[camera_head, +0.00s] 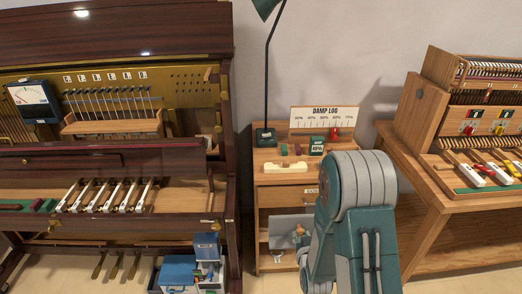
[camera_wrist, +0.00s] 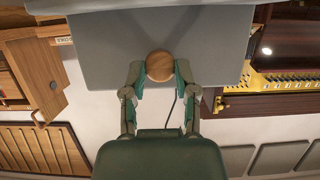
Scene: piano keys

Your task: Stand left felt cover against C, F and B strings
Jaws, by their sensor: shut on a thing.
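In the wrist view my gripper (camera_wrist: 159,70) is shut on a round wooden knob (camera_wrist: 159,66) on a flat grey panel (camera_wrist: 100,50). I take this panel to be the felt cover, but cannot confirm it is the left one. In the head view a grey panel (camera_head: 281,236) shows low at the small cabinet, beside my arm; my arm hides part of it. The upright piano (camera_head: 120,22) stands open at the left. A row of small white letter labels (camera_head: 105,76) sits above its hammers; the letters are too small to read surely.
White keys (camera_head: 110,196) and green strips (camera_head: 44,205) lie in the piano's key bed. A blue toolbox (camera_head: 178,273) stands before it. The small cabinet (camera_head: 264,180) carries a lamp and a DAMP LOG card (camera_head: 325,117). A wooden bench (camera_head: 425,213) stands right.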

